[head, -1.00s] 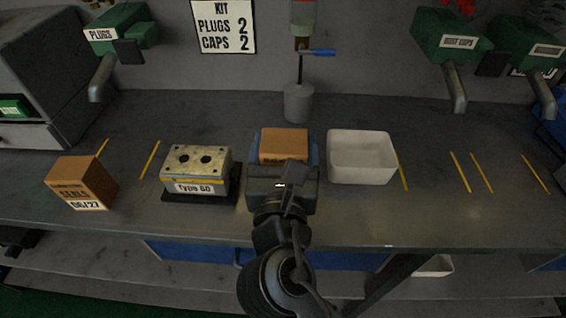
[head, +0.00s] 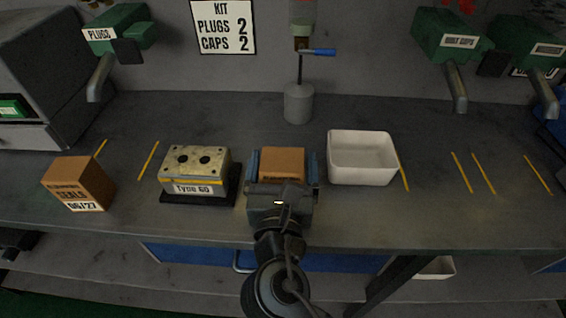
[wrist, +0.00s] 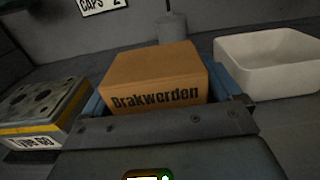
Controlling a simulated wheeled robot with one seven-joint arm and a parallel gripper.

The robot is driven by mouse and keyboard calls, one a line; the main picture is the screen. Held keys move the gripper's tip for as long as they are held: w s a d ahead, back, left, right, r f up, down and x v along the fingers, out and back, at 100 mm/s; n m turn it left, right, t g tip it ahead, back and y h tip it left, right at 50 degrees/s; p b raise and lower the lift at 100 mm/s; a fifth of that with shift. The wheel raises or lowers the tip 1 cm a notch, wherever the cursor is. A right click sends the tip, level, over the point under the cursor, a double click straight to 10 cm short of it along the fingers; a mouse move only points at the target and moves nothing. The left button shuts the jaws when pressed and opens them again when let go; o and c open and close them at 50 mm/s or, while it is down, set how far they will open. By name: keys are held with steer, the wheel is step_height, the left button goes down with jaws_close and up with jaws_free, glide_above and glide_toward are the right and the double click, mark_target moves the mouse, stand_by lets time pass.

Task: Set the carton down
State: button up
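The brown carton (head: 283,162) stands upright on the grey bench, between the valve block and the white tray. In the wrist view the carton (wrist: 155,78) shows the word "Brakwerden" on its near face. My gripper (head: 283,168) is around the carton, one blue finger on each side. The fingers look spread a little wider than the carton, with a narrow gap at the sides. The carton's lower near part is hidden behind my gripper's body.
A valve block (head: 196,170) labelled "Type 60" on a dark base is close at left. A white tray (head: 361,176) is close at right. A seals box (head: 79,184) stands farther left. A grey post (head: 298,103) stands behind. The bench beyond the tray is clear.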

steer(key=shift+o, duration=0.6)
steer(key=shift+r, duration=0.1)
steer(key=s+b, duration=0.1)
steer(key=s, duration=1.1)
steer(key=shift+a, duration=0.2)
steer(key=shift+a, duration=0.1)
